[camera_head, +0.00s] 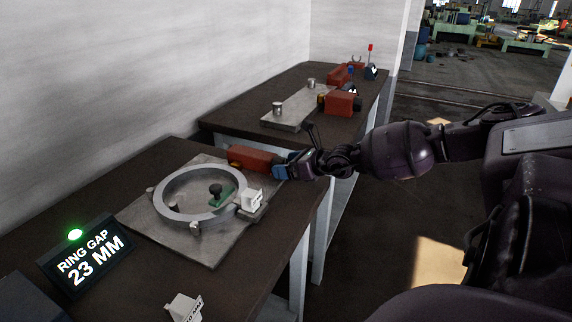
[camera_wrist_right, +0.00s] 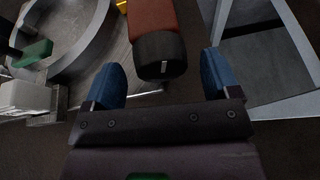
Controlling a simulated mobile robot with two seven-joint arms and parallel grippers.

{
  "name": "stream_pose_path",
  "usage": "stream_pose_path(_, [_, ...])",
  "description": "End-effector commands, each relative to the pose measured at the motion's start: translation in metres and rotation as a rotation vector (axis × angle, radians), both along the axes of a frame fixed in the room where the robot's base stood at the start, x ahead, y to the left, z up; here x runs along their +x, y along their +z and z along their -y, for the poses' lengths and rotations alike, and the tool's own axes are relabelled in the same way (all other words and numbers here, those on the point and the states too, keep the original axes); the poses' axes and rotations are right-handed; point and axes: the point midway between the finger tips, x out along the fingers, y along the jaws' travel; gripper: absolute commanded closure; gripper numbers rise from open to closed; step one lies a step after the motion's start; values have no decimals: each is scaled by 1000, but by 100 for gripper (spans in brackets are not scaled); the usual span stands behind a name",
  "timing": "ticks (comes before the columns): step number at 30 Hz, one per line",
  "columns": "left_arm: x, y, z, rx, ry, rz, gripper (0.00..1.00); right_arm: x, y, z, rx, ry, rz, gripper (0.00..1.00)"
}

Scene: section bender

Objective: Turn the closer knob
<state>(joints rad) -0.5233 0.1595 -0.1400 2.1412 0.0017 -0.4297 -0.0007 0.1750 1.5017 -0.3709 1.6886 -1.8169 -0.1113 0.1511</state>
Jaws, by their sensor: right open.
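The closer knob (camera_wrist_right: 161,56) is a black round knob with a white mark, on the end of a red housing (camera_head: 250,157) at the far right of the near bench. My right gripper (camera_head: 283,171) is at that end of the housing and hides the knob in the head view. In the right wrist view its two blue fingers (camera_wrist_right: 160,73) are open, one on each side of the knob, with gaps showing on both sides. A metal ring (camera_head: 164,184) lies on the plate beside it. A sign (camera_head: 87,257) reads "RING GAP 23 MM" under a lit green lamp.
A white block (camera_head: 252,200) stands at the ring's right side, near a green piece (camera_head: 224,195). Another white block (camera_head: 184,308) is at the bench front. A second bench (camera_head: 238,113) behind carries another red housing (camera_head: 339,103) and metal posts.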

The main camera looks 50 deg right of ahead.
Motion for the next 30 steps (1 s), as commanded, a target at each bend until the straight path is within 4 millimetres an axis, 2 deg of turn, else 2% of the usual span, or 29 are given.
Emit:
stream_pose_path(6, [5,17,0,0,1,28,19,-28,17,7,-3,0,5,18])
stream_pose_path(18, [1,29,3,-12,15,32,19,-79,35,19,-2,-1,4,18])
stream_pose_path(24, [2,32,4,-15,17,39,19,-89,36,21,0,-1,1,18])
stream_pose_path(30, [1,29,3,-13,15,33,19,-90,35,21,1,-1,0,18])
